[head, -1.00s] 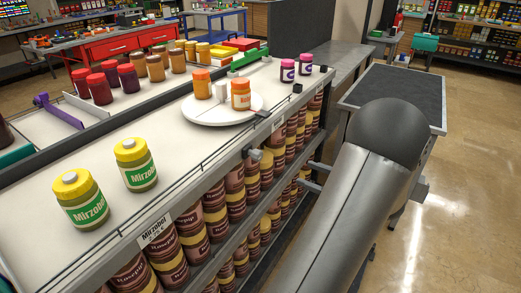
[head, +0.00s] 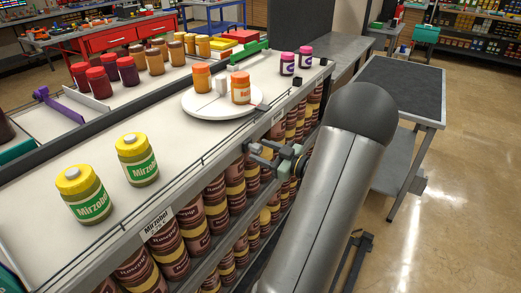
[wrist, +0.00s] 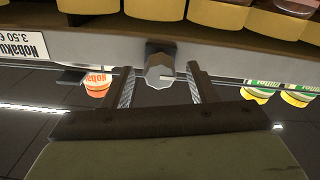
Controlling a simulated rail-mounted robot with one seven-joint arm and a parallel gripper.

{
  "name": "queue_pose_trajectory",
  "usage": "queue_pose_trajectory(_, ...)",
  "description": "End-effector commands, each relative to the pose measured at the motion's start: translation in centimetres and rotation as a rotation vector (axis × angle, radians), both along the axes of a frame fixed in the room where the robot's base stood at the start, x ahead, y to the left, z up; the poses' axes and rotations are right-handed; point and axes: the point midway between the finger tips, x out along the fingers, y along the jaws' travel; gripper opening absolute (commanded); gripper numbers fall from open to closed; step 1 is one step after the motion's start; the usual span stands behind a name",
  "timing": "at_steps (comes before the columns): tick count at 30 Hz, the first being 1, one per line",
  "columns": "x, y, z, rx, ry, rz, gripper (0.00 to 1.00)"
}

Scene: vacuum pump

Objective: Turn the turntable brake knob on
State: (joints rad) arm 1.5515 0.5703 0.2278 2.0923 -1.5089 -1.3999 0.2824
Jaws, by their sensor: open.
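The turntable (head: 197,110) is a white round plate on the counter, with two orange jars (head: 202,78) and a white block on it. The brake knob (wrist: 159,70) is a small grey faceted knob on a dark mount at the shelf's front edge. In the wrist view it lies between my two open fingers, with a gap on each side. My gripper (head: 262,152) reaches the shelf edge below the turntable in the head view. There its fingers partly hide the knob. The wrist view shows my gripper (wrist: 160,77) open and not closed on the knob.
Shelves of brown and yellow jars (head: 195,227) lie just below the knob. Two yellow-lidded jars (head: 136,160) stand on the counter at the left. A grey cart (head: 400,85) stands at the right. The floor to the right is open.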

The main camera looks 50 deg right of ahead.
Motion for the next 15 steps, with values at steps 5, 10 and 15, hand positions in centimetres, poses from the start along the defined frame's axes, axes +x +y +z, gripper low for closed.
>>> queue_pose_trajectory(5,1.17,0.07,0.05,-0.001,-0.001,-0.001,0.52)
queue_pose_trajectory(10,1.32,0.08,0.02,-0.001,0.000,-0.001,0.52)
queue_pose_trajectory(15,1.29,0.08,0.02,-0.001,0.000,-0.001,0.35)
